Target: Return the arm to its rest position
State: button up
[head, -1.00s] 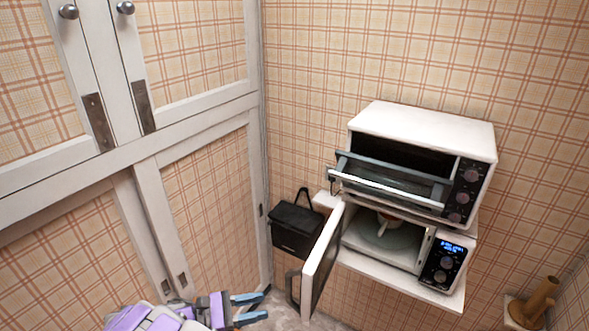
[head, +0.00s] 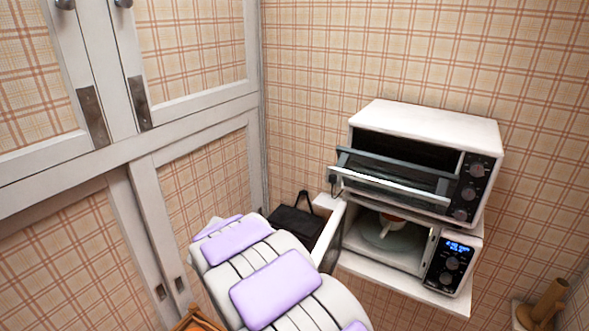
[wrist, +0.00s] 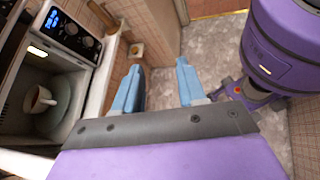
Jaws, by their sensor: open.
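My gripper (wrist: 160,88) shows in the wrist view with its two blue fingers spread apart and nothing between them. It is over the grey floor, to the right of the open microwave. In the head view my white and purple arm rises at the bottom middle, and the gripper itself is hidden. The microwave (head: 448,285) has its door (head: 331,237) swung open, partly hidden by my arm. A cup (head: 389,224) sits on the turntable inside; it also shows in the wrist view (wrist: 38,98).
A toaster oven (head: 425,127) with its door tilted down stands on top of the microwave. A black bag (head: 294,224) is left of the microwave, partly behind my arm. White cabinet doors (head: 190,110) line the left. A wooden holder (head: 543,303) is at lower right.

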jog(key=s+d+m+g+y+b, duration=0.1)
jog(key=s+d+m+y+b, duration=0.15)
jog(key=s+d, duration=0.3)
jog(key=s+f+m+t+y+b, duration=0.1)
jog(key=s+m+y, duration=0.3)
jog(key=s, duration=0.5)
jog(key=s+f+m+y+b, duration=0.3)
jog(key=s+m+y+b, duration=0.1)
jog(key=s, duration=0.5)
jog(key=shift+s+d+f+m+t+y, duration=0.15)
jog(key=shift+d+f+m+t+y, duration=0.2)
jog(key=shift+m+y, duration=0.6)
